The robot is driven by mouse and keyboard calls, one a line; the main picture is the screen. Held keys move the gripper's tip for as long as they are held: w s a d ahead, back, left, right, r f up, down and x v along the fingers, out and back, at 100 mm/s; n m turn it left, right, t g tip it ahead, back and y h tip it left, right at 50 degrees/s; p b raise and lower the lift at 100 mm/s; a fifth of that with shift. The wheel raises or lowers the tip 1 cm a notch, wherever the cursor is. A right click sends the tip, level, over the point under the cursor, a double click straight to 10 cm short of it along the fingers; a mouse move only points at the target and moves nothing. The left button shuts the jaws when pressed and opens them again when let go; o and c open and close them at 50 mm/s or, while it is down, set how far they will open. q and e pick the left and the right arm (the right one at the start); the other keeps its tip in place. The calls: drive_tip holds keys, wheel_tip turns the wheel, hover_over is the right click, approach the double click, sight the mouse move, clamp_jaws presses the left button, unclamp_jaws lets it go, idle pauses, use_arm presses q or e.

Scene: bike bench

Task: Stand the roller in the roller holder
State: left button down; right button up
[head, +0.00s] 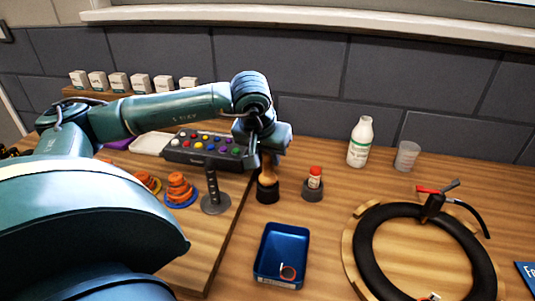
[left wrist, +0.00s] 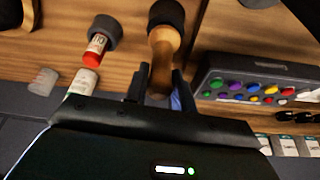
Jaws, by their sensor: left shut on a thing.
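The roller (head: 267,171), a turned piece of light wood, stands about upright at the middle of the bench. My left gripper (head: 267,155) comes down from above and is shut on its upper part. In the left wrist view the roller (left wrist: 163,50) runs between the two dark fingers of the gripper (left wrist: 157,76). The roller holder (head: 267,192), a short black cup, is directly under the roller and also shows in the wrist view (left wrist: 166,12). The roller's lower end is at the cup's mouth; its depth inside is hidden. My right gripper is not in view.
A grey cup (head: 312,194) with a red-capped bottle (head: 315,176) stands close to the right. A blue tray (head: 282,255) lies in front. A dark peg stand (head: 213,192) and button panel (head: 205,146) are left. A tire (head: 372,250) lies right.

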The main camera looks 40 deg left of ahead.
use_arm(q)
drive_tip(key=shift+f+b, duration=0.55)
drive_tip(key=shift+f, duration=0.15)
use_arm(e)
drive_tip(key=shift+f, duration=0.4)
use_arm(q)
drive_tip(key=c, duration=1.1)
unclamp_jaws()
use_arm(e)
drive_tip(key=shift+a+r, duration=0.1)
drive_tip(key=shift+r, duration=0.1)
use_arm(q)
drive_tip(key=shift+v, duration=0.95)
drive_tip(key=v, duration=1.1)
drive_tip(key=shift+s+r, duration=0.1)
drive_tip(key=shift+r, duration=0.1)
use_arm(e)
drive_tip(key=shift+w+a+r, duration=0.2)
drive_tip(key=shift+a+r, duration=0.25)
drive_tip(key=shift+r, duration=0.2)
use_arm(q)
drive_tip(key=shift+r+p, duration=0.1)
drive_tip(key=shift+p, duration=0.2)
